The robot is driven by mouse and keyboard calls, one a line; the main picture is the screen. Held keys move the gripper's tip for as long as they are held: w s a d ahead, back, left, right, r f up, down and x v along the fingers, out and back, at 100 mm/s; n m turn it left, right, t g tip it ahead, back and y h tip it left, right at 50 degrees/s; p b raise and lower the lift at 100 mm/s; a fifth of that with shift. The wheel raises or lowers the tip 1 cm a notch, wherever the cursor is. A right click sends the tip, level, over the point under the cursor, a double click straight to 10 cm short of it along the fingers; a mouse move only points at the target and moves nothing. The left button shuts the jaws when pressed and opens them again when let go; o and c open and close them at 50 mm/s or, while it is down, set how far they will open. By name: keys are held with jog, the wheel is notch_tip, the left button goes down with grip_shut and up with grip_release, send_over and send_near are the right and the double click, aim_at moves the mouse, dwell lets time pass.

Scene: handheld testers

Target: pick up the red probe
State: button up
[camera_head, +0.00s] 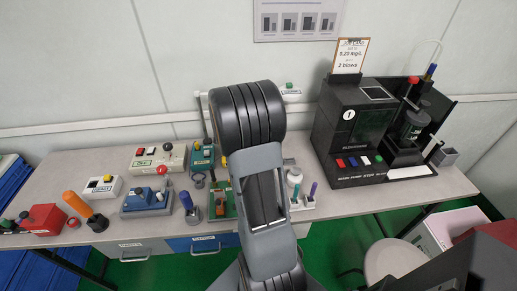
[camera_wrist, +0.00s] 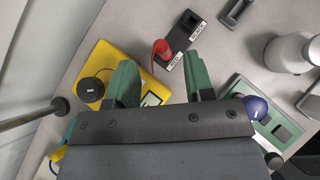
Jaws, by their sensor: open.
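In the wrist view a red probe (camera_wrist: 160,47) stands in or against a small dark holder (camera_wrist: 183,36) with white labels. My gripper (camera_wrist: 160,68) has two green fingers spread apart and is empty. The red probe shows between and beyond the two fingertips, and I see no finger touching it. Whether it is seated in the holder is hard to tell. In the head view my arm covers the middle of the table, and my gripper and this probe cannot be made out there.
A yellow tester (camera_wrist: 104,58) with a black knob (camera_wrist: 90,90) lies by the left finger. A green tester (camera_wrist: 262,113) and a white bottle (camera_wrist: 287,54) are at the right. In the head view, a black analyser (camera_head: 345,125) stands right and several testers crowd the table's left.

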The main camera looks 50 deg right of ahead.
jog(key=shift+s+b+x, duration=0.2)
jog(key=shift+b+x, duration=0.2)
jog(key=shift+x, duration=2.8)
jog(key=shift+c, duration=0.4)
grip_shut()
